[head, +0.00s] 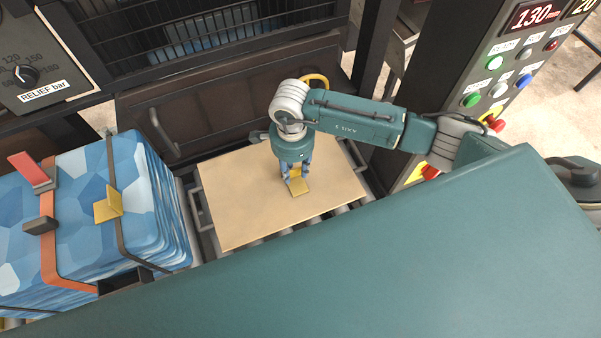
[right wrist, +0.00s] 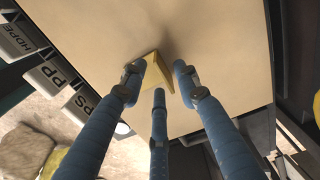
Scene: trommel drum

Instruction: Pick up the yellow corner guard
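A yellow corner guard (head: 299,187) sits on the tan board in the head view, one face flat and the other upright. My right gripper (head: 295,170) points down over it from above. In the right wrist view, the corner guard (right wrist: 156,68) shows between the blue fingertips of the right gripper (right wrist: 157,80). The fingers stand apart around it; I see no clear grip. Another yellow corner guard (head: 108,205) sits under a dark strap on the blue bale at the left. My left gripper is not in view.
The tan board (head: 235,215) lies on rollers, with a metal handle beside it. The strapped blue bale (head: 75,245) stands at the left. A dark machine with a mesh guard (head: 200,40) is behind. A control panel (head: 520,65) with buttons stands at the right.

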